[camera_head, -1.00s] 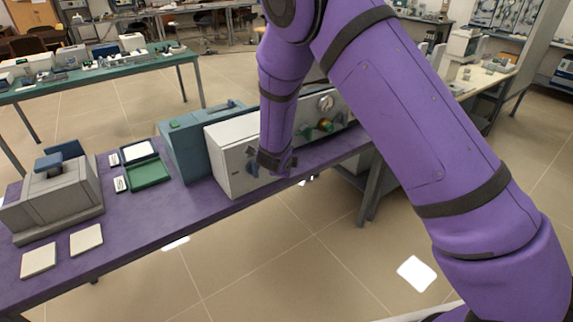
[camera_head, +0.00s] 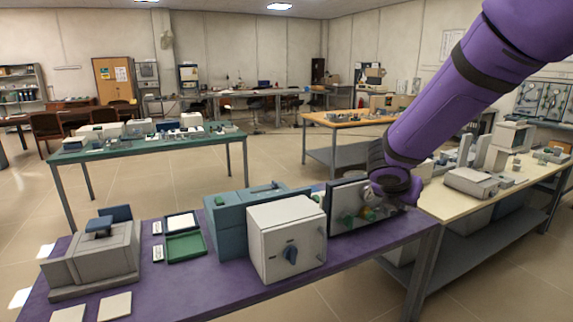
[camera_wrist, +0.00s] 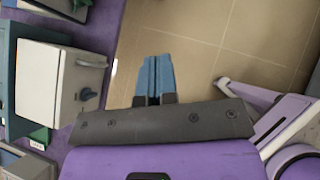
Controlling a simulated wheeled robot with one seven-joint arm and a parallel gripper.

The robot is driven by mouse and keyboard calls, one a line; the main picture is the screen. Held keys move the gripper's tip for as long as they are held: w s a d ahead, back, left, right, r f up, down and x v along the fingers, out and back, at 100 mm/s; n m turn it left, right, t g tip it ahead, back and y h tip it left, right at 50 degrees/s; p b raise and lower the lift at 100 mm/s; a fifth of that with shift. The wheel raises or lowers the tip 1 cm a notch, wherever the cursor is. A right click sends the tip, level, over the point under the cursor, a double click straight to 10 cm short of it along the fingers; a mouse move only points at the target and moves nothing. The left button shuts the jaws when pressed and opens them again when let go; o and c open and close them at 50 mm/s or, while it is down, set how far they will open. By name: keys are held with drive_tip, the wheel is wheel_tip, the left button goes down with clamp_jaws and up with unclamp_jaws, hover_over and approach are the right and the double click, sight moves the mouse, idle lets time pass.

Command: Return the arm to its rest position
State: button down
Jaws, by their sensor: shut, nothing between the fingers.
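My purple arm (camera_head: 450,95) comes in from the upper right in the head view and bends down to its wrist, in front of the panel right of the white box. My gripper (camera_wrist: 154,62) shows in the wrist view with its two blue fingers together and nothing between them, over bare floor. In the head view its fingertips cannot be made out.
The purple bench (camera_head: 190,290) carries a blue-grey furnace body (camera_head: 228,225), a grey device (camera_head: 95,262), a green tray (camera_head: 186,247) and pale plates. A cream-topped bench (camera_head: 450,205) with equipment stands right. A green-topped table (camera_head: 150,150) stands behind, with open floor between.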

drive_tip(key=s+d+r+m+g+y, duration=0.1)
drive_tip(key=s+d+r+m, duration=0.25)
drive_tip(key=s+m, duration=0.35)
drive_tip(key=s+d+r+m+g+y, duration=0.1)
drive_tip(key=s+d+r+m, duration=0.1)
drive_tip(key=s+r+m, duration=0.45)
drive_tip(key=s+a+r+m+y, duration=0.1)
drive_tip(key=s+m+y, duration=0.1)
drive_tip(key=s+m, duration=0.5)
drive_tip(key=s+a+m+y, duration=0.1)
drive_tip(key=s+m+y, duration=0.1)
drive_tip(key=s+m, duration=0.5)
drive_tip(key=s, duration=0.3)
drive_tip(key=shift+a+r+t, duration=0.25)
drive_tip(key=shift+r+t, duration=0.15)
